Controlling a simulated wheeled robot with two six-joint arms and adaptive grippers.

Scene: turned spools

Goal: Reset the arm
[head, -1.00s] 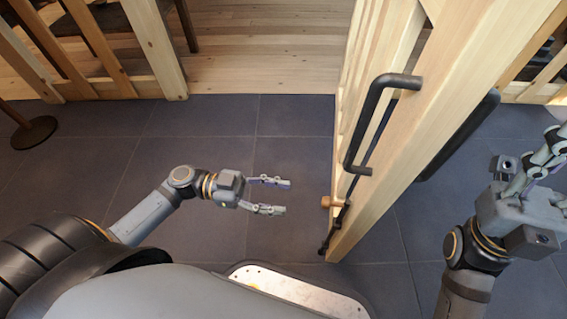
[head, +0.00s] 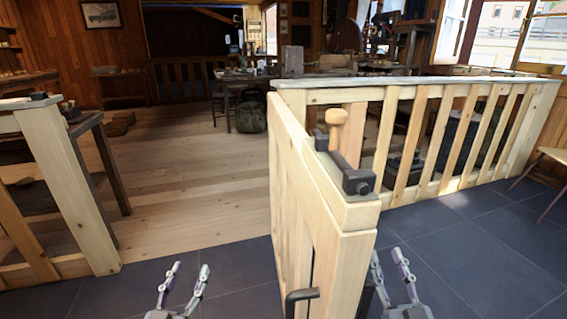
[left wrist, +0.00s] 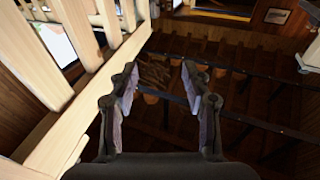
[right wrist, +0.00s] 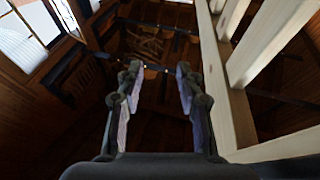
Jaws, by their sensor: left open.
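My left gripper (head: 188,275) is at the bottom of the head view, left of the pale wooden gate (head: 300,200), fingers pointing up and apart. It is empty; its open fingers also show in the left wrist view (left wrist: 160,70). My right gripper (head: 392,265) is on the other side of the gate, close beside its end post, also empty with fingers apart. Its fingers show in the right wrist view (right wrist: 158,70). The gate stands swung toward me. A black handle (head: 301,296) is on its left face, partly cut off by the frame.
A slatted fence (head: 450,130) runs right, and another fence post (head: 68,185) stands left. The plank floor (head: 190,190) through the opening is clear.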

